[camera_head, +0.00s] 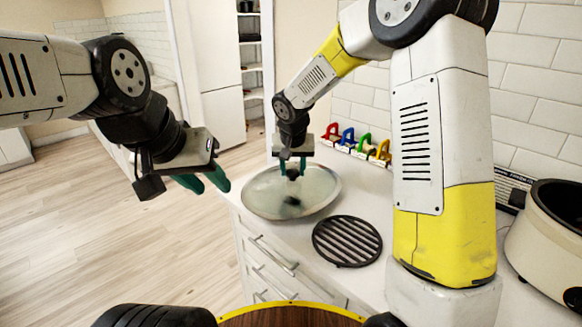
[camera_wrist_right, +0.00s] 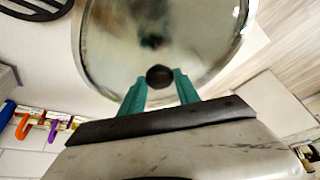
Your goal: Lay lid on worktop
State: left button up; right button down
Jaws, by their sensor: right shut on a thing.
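The round glass lid (camera_head: 262,197) with a metal rim is over the white worktop (camera_head: 285,232), near its left edge. It looks roughly level; I cannot tell whether its rim touches the worktop. My right gripper (camera_head: 292,171) comes down from above and is shut on the lid's dark knob. In the right wrist view the knob (camera_wrist_right: 160,76) sits between the green fingertips, with the glass lid (camera_wrist_right: 205,45) beyond. My left gripper (camera_head: 203,182) is open and empty, left of the lid, over the floor beside the worktop.
A black slatted round trivet (camera_head: 347,241) lies on the worktop just right of the lid. An uncovered cream pot (camera_head: 545,235) stands at the far right. Several coloured items (camera_head: 365,144) line the tiled wall behind. Drawers (camera_head: 270,258) face the open wooden floor.

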aim_at(290, 171)
jog(key=w, duration=0.5)
jog(key=shift+w+a+f, duration=0.2)
jog(key=shift+a+f, duration=0.05)
jog(key=shift+a, duration=0.1)
jog(key=shift+f, duration=1.75)
jog(key=shift+f, duration=0.1)
jog(key=c, duration=0.9)
grip_release()
